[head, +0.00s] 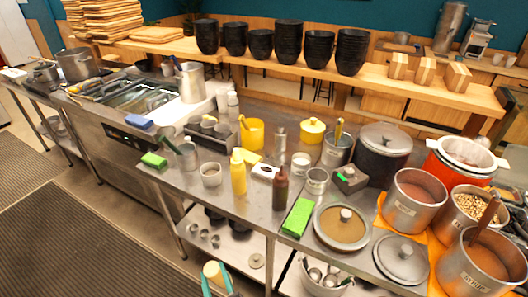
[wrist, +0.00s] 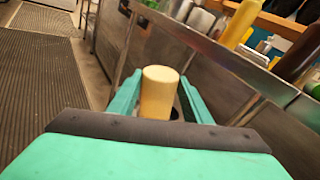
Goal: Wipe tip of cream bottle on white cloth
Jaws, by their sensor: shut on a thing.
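My gripper (head: 216,270) is low at the bottom edge of the head view, in front of the steel counter and below its top. Its teal fingers are shut on the pale cream bottle (head: 212,275). In the wrist view the cream bottle (wrist: 158,92) stands between the two fingers, its rounded end showing; its tip cannot be made out. A small white flat item (head: 265,171) with a dark mark lies on the counter behind the yellow bottle; I cannot tell whether it is the white cloth. My gripper is well apart from it.
The steel counter (head: 222,195) stands between my gripper and the items on top. A yellow squeeze bottle (head: 238,175), a brown sauce bottle (head: 281,188) and a green block (head: 297,217) stand near its front edge. Pots crowd the right. Open floor (head: 80,235) lies left.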

